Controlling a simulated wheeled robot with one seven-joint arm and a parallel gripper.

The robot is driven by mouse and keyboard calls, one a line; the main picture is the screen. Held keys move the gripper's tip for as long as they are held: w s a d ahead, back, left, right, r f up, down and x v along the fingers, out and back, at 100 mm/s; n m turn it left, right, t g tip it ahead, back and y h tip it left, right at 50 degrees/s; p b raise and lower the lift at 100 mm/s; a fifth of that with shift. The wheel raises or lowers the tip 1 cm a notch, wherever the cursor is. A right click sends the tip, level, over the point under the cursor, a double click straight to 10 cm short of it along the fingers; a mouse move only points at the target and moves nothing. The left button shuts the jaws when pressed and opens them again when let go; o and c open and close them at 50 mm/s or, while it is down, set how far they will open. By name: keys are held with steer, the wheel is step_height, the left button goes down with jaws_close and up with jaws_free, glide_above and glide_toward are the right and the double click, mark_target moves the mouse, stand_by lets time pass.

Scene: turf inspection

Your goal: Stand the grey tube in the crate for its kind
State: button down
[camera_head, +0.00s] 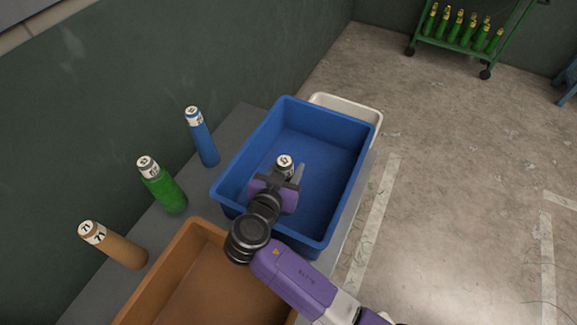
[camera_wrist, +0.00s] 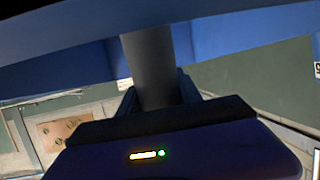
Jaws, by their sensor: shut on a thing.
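My gripper (camera_head: 283,182) is shut on the grey tube. The tube's white numbered top (camera_head: 284,165) shows between the jaws in the head view, and its dark grey body (camera_wrist: 151,65) shows in the wrist view. The tube looks roughly upright. In the head view it overlaps the near part of the blue crate (camera_head: 345,187), whose visible floor is empty. I cannot tell how high the tube's lower end is; it is hidden. An orange-brown crate (camera_head: 180,247) stands nearer, partly cut off. A pale crate (camera_head: 372,112) shows partly behind the blue one.
A blue tube (camera_head: 205,142), a green tube (camera_head: 165,190) and an orange-brown tube (camera_head: 121,249) stand on the grey bench (camera_head: 232,128) by the dark wall.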

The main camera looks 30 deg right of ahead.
steer(key=shift+f, duration=0.15)
steer(key=c, duration=0.8)
jaws_free()
steer(key=shift+r, duration=0.2)
steer(key=b+v, duration=0.1)
steer(key=v, duration=0.6)
steer(key=shift+s+a+b, duration=0.15)
steer(key=shift+a+b, duration=0.05)
steer(key=shift+b, duration=0.15)
steer(key=shift+s, duration=0.1)
